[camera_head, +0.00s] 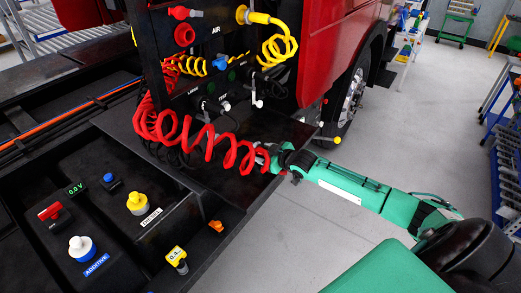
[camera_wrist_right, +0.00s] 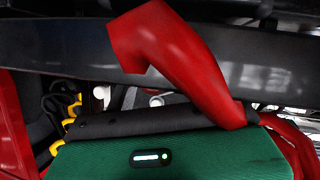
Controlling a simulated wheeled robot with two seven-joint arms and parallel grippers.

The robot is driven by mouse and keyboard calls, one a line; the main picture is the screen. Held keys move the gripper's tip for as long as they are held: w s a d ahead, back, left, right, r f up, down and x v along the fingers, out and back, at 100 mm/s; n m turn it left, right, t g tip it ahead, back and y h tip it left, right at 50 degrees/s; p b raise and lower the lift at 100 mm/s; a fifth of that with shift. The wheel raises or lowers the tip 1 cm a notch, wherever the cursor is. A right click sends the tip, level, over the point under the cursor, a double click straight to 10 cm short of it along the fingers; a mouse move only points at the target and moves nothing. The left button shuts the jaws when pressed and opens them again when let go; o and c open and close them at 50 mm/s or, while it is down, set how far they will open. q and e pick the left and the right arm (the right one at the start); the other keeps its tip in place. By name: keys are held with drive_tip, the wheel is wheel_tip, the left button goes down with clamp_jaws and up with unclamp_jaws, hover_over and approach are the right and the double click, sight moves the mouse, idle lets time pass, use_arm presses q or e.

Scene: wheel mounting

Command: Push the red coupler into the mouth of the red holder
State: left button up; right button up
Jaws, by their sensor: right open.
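The red holder (camera_head: 184,35) is a round red ring with a dark mouth on the black panel, left of the "AIR" label. A red coiled hose (camera_head: 209,147) hangs from the panel and stretches right to my right gripper (camera_head: 263,156). My right gripper is open at the hose's right end, low and right of the holder. Coils partly hide its fingers, and I cannot make out the red coupler for certain there. In the right wrist view a thick red hose loop (camera_wrist_right: 175,50) crosses close to the camera; the fingertips are not clear. My left gripper is not in view.
A yellow coupler (camera_head: 259,18) with a yellow coiled hose (camera_head: 278,48) sits right of the holder. A red part with a grey tip (camera_head: 180,13) is above it. The black deck (camera_head: 180,165) lies below. Grey floor (camera_head: 300,225) is open at right.

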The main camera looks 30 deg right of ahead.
sight(264, 151)
clamp_jaws()
drive_tip(key=shift+r, duration=0.1)
drive_tip(key=shift+r+b, duration=0.35)
drive_tip(key=shift+r, duration=0.2)
wheel_tip(264, 151, up, 19)
drive_tip(key=b, duration=0.6)
drive_tip(key=shift+f, duration=0.1)
drive_tip(key=c, duration=0.6)
unclamp_jaws()
drive_tip(key=c, duration=0.6)
